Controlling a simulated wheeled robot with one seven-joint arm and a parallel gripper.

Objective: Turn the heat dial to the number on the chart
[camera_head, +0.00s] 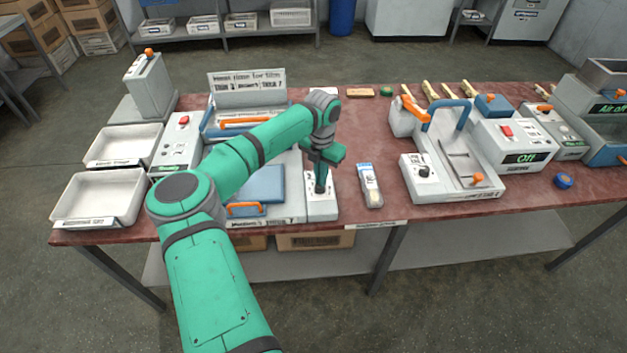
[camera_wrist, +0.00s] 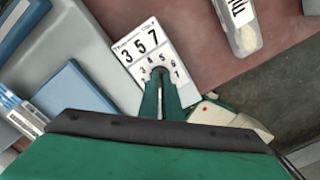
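The heat dial's white box (camera_head: 321,209) stands at the front edge of the table, right of a press with a blue plate. In the wrist view, its white face (camera_wrist: 128,62) carries a large printed "3 5 7" and a ring of smaller numbers around a dark dial (camera_wrist: 160,72). My gripper (camera_head: 320,187) points down onto this box. In the wrist view, its two green fingers (camera_wrist: 161,84) are close together at the dial and appear shut on it. They hide the lower part of the face and the pointer's setting. A sign (camera_head: 247,82) behind the press has print too small to read surely.
A clear packet (camera_head: 370,187) lies just right of the dial box. Another machine (camera_head: 455,165) with a blue handle and its own dial stands further right. White trays (camera_head: 100,197) are at the left. Red tabletop is bare around the packet.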

